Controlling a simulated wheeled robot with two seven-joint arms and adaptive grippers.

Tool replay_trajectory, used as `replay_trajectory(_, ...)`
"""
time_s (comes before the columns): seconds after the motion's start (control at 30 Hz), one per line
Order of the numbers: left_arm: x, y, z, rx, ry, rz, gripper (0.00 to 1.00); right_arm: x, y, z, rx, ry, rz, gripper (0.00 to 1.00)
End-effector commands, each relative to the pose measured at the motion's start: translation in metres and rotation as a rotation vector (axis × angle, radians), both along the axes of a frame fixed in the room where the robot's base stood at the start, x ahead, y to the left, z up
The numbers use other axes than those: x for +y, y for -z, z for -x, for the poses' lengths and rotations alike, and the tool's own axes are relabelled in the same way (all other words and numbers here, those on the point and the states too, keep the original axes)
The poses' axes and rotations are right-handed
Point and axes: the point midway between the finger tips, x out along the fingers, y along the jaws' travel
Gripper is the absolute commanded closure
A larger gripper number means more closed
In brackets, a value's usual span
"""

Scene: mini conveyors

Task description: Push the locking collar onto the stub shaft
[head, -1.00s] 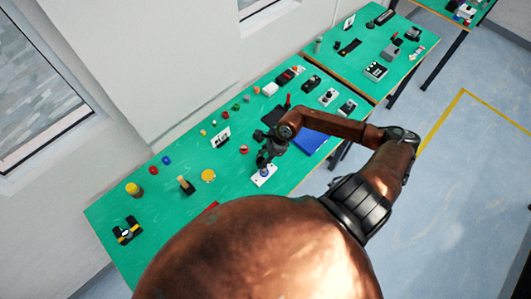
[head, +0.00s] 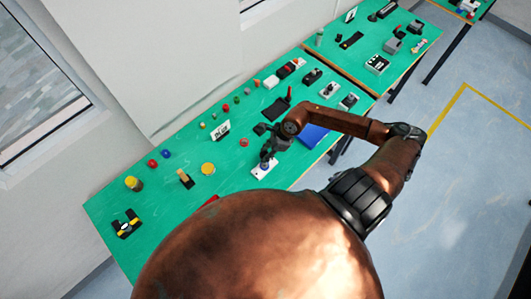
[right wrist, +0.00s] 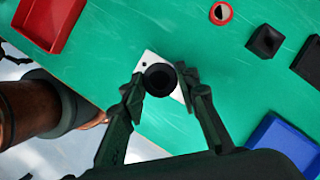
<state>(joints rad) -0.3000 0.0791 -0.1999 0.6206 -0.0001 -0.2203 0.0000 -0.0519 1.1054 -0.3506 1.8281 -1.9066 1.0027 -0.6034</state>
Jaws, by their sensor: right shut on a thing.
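My right gripper (head: 267,157) is over a white base plate (head: 258,174) on the green table. The right wrist view shows its two fingers (right wrist: 162,84) on both sides of a dark round collar (right wrist: 152,71), shut on it. The collar has a dark round opening facing the camera. The white plate (right wrist: 146,60) lies below the collar in that view. The stub shaft is hidden under the collar, so I cannot tell how far the collar is down on it. My left gripper is not in view.
A blue tray (head: 312,137) lies right of the plate, and a red tray (right wrist: 48,22) shows in the wrist view. A red ring (right wrist: 221,13) and a black block (right wrist: 265,41) lie beyond. Table around the plate is clear.

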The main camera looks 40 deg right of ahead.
Motion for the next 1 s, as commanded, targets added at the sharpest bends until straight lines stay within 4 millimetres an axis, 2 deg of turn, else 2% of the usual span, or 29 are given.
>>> replay_trajectory(0.03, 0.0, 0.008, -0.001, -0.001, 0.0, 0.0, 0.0, 0.0, 0.009, 0.0, 0.0, 0.0, 0.0, 0.95)
replay_trajectory(0.2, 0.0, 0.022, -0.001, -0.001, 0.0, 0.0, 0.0, 0.0, 0.025, 0.0, 0.001, 0.0, 0.0, 0.95)
replay_trajectory(0.4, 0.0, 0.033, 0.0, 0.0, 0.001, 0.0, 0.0, 0.0, 0.037, 0.0, 0.001, -0.001, 0.0, 0.95)
replay_trajectory(1.0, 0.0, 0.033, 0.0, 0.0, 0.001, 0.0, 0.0, 0.0, 0.038, 0.0, 0.001, 0.0, 0.001, 0.95)
